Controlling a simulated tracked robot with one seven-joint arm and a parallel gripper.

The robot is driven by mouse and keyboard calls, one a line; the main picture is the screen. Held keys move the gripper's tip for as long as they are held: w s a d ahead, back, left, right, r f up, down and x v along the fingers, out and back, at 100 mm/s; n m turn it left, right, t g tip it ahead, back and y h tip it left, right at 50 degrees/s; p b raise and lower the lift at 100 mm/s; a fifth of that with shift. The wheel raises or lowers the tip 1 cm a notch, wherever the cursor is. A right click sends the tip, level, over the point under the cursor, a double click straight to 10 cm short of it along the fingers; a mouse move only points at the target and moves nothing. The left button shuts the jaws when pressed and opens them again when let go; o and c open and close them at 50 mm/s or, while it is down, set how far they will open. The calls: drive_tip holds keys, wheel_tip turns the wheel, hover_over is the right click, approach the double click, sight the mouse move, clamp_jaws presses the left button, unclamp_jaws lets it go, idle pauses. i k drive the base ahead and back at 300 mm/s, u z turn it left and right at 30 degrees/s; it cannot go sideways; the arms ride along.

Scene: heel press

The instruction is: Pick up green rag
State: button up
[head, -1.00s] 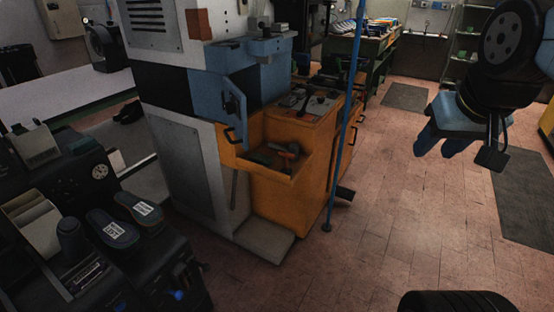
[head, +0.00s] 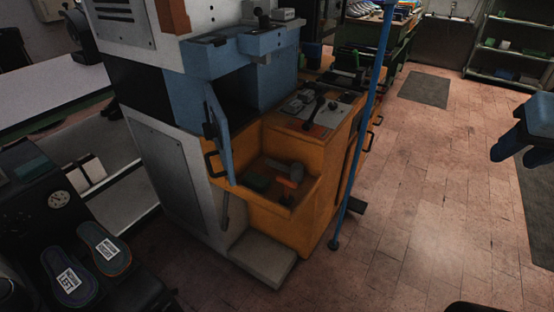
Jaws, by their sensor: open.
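A small green thing (head: 257,183), which may be the green rag, lies inside the open orange drawer (head: 257,218) of the press. It is small and dark, so I cannot tell for sure that it is cloth. A hammer-like tool (head: 290,171) lies beside it to the right. My gripper (head: 512,154) shows at the right edge with blue fingers. It is open, in the air over the floor, well to the right of the drawer and partly cut off by the frame. I see nothing held in it.
A blue door (head: 217,132) stands open above the drawer's left side. A thin blue pole (head: 361,130) stands on the floor between the drawer and my gripper. A grey step (head: 262,262) juts out below. Two insoles (head: 103,250) lie at lower left.

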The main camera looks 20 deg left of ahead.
sight(254, 181)
drive_tip(key=u, duration=0.2)
drive_tip(key=i, duration=1.15)
drive_tip(key=u, duration=0.65)
